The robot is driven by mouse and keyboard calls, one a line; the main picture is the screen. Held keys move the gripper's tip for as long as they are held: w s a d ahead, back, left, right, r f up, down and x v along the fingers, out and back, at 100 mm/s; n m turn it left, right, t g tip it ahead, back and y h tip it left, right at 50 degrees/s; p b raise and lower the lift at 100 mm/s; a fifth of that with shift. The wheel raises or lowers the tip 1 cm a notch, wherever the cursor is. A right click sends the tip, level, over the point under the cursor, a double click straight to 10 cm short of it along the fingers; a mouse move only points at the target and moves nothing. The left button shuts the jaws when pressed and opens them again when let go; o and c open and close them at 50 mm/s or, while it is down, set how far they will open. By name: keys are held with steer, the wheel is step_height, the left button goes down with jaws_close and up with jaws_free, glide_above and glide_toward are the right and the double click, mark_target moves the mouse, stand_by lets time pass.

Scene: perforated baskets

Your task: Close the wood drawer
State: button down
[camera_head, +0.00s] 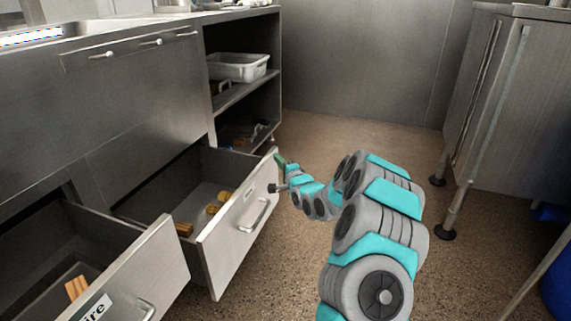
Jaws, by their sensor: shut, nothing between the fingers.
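Two metal drawers stand pulled out of the steel counter at left. The farther drawer (236,232) has a bar handle (254,217) and holds a few small yellow and brown pieces (217,203). The nearer drawer (150,272) bears a partly visible label ending in "ire" (95,308) and holds light wooden sticks (76,288). I cannot read which is the wood drawer. My gripper (275,188) is shut and empty, at the outer face of the farther drawer near its far end. Whether it touches is unclear.
Open shelves (240,92) with a white perforated basket (238,67) stand beyond the drawers. A steel cabinet on legs (510,110) stands at right. The speckled floor (330,115) between is clear. A blue object (556,285) is at the right edge.

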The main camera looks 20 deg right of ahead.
steer(key=shift+w+a, duration=0.1)
steer(key=shift+a, duration=0.1)
steer(key=w+a, duration=0.8)
steer(key=a, duration=0.3)
steer(key=w+a, duration=0.8)
steer(key=a, duration=0.3)
steer(key=shift+a, duration=0.1)
